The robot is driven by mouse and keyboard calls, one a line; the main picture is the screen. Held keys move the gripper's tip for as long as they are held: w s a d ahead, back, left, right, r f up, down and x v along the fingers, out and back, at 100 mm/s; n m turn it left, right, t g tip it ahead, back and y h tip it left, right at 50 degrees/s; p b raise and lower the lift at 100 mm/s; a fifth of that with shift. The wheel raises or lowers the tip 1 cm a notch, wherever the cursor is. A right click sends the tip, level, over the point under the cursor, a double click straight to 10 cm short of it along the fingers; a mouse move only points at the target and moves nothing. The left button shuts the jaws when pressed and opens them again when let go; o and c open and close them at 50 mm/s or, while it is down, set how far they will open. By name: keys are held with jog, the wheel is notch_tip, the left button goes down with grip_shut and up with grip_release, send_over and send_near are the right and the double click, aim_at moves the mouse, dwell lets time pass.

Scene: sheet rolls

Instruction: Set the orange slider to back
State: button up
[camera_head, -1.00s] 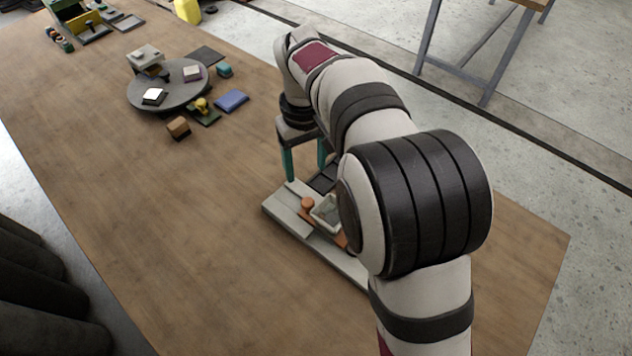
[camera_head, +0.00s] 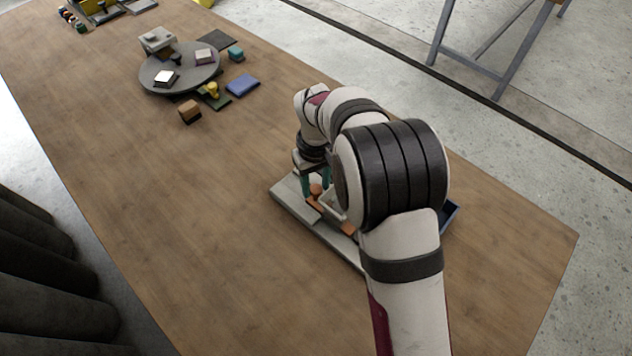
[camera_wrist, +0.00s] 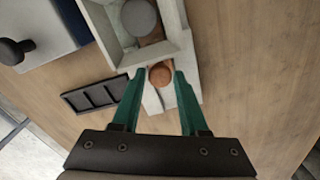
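The orange slider has a round orange knob (camera_head: 316,190) at the left part of a pale grey base board (camera_head: 290,192). In the wrist view the knob (camera_wrist: 160,74) shows from above, between the tips of my two green fingers. My gripper (camera_wrist: 158,80) is open, with one finger on each side of the knob. A small gap seems to show on both sides; contact is hard to tell. In the head view my arm hides part of the board and of the slider's surroundings.
A pale open box (camera_wrist: 185,50) with a grey round piece (camera_wrist: 139,17) stands beside the knob. A black divided tray (camera_wrist: 95,96) lies to its left. A blue tray (camera_head: 450,214) shows behind my arm. A round grey stand (camera_head: 150,82) with small objects is far off. The table's left is clear.

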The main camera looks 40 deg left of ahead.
grip_shut()
dwell(1.1)
